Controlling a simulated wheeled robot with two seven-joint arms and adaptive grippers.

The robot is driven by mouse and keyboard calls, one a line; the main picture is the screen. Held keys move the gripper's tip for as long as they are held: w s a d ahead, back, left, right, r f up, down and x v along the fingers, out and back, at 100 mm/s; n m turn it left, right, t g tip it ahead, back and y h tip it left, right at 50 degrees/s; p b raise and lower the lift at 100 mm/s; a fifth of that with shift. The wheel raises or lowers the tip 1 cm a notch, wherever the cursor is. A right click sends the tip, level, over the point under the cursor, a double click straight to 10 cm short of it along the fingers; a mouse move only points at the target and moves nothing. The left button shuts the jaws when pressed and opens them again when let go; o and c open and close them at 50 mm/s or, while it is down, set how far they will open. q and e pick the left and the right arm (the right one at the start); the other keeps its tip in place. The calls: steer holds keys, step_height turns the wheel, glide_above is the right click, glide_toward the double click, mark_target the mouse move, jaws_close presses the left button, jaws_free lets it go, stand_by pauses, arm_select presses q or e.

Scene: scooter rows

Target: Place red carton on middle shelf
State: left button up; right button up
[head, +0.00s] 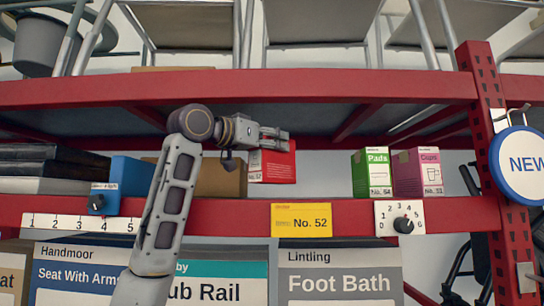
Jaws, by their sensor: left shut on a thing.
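The red carton (281,165) has a white label marked No. 52 on its left side. My left gripper (275,138) is shut on its upper part, in the opening of the middle shelf. The middle shelf's red front beam (356,216) runs across below it, with a yellow No. 52 tag (301,220). The carton's lower edge shows a little above the beam, with a pale gap between; I cannot tell whether it touches the shelf. My right gripper is not in view.
A green Pads carton (372,173) and a pink Cups carton (417,172) stand to the right. A brown box (219,178) is close on the left, partly behind my arm. A red upper beam (300,88) crosses above; a red post (497,150) stands right.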

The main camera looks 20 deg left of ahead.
mark_target(271, 156)
arm_select(q)
steer(key=shift+f+p, duration=0.4)
steer(key=shift+f, duration=1.35)
steer(key=shift+f, duration=0.1)
steer(key=o, duration=1.2)
steer(key=shift+s+a, duration=0.1)
steer(key=b+v, duration=0.4)
steer(key=v, duration=0.6)
steer(key=shift+s+a, duration=0.15)
steer(key=shift+s, duration=0.25)
steer(key=shift+s+a, duration=0.25)
steer(key=shift+s, duration=0.2)
